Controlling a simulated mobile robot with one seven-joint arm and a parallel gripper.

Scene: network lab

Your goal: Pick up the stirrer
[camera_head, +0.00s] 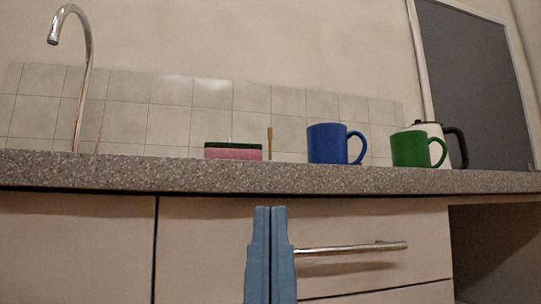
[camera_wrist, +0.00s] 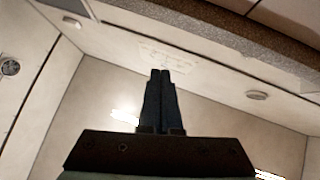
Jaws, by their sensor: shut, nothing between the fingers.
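A thin brown stick, which looks like the stirrer (camera_head: 270,144), stands upright at the back of the counter, between a pink and green sponge-like block and the blue mug. Its lower end is hidden by the counter edge. My gripper (camera_head: 270,209) is in front of the drawer, below the counter edge and below the stirrer, pointing up. Its two blue fingers are shut together with nothing between them. In the wrist view my gripper (camera_wrist: 160,72) is also shut and empty, and the stirrer is not seen there.
The speckled counter (camera_head: 200,176) has a front edge above my gripper. A blue mug (camera_head: 327,143), a green mug (camera_head: 409,149) and a white kettle (camera_head: 432,129) stand right of the stirrer. The sponge-like block (camera_head: 233,153) is left. A tap (camera_head: 88,70) rises at far left. A drawer handle (camera_head: 350,247) sticks out beside my gripper.

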